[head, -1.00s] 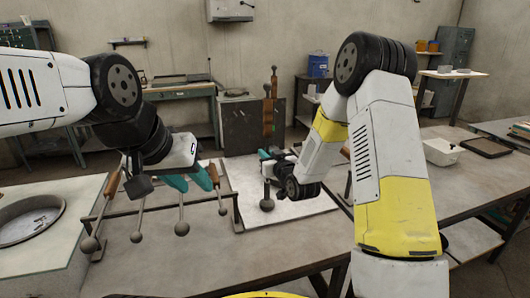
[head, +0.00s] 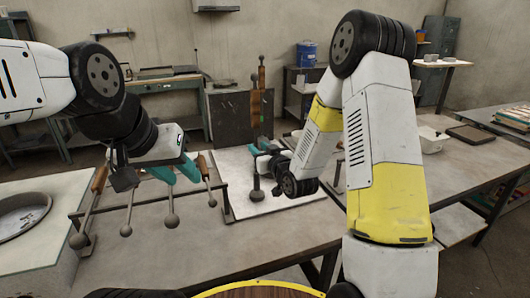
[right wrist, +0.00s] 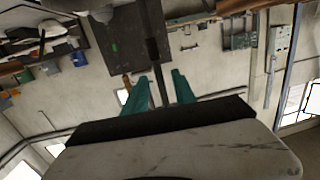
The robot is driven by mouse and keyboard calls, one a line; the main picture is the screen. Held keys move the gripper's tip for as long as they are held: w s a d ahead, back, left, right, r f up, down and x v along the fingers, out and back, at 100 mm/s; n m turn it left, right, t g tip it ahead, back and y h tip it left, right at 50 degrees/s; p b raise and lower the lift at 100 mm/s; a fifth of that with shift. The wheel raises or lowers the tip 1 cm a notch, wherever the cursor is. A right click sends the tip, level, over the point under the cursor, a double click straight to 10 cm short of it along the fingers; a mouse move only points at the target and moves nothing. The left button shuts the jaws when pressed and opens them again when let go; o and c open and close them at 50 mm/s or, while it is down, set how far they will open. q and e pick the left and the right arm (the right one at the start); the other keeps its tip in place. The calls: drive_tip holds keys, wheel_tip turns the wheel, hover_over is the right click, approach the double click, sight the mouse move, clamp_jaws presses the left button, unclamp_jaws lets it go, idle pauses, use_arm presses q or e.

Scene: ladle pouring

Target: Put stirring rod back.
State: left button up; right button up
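Several ball-ended rods hang from a dark rack (head: 152,203) in the head view. The far-left rod (head: 79,240) and the far-right rod (head: 212,202) show wooden handles. The upper parts of the middle rods (head: 126,230) (head: 170,220) are hidden behind my left gripper (head: 184,181). Its teal fingers are apart over the rack, near the two right-hand rods; I see no rod clearly between them. My right gripper (head: 257,148) is over the white board, partly hidden by its arm.
A round basin (head: 20,215) is at the left. A white tray (head: 430,140) and dark flat tray (head: 468,132) are at the right. The front table (head: 200,255) is clear.

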drive_tip(key=s+d+r+m+g+h, duration=0.2)
drive_tip(key=s+d+r+g+h, duration=0.2)
drive_tip(key=s+d+r, duration=0.65)
drive_tip(key=s+d+r+m+g, duration=0.1)
drive_tip(key=s+g, duration=0.1)
drive_tip(key=s, duration=0.9)
drive_tip(key=s+d+r+m+g, duration=0.1)
drive_tip(key=s+g, duration=0.2)
drive_tip(key=s, duration=0.9)
drive_tip(key=shift+d+r+g+h, duration=0.2)
drive_tip(key=shift+d+g+h, duration=0.1)
drive_tip(key=shift+h, duration=0.1)
drive_tip(key=shift+a, duration=0.15)
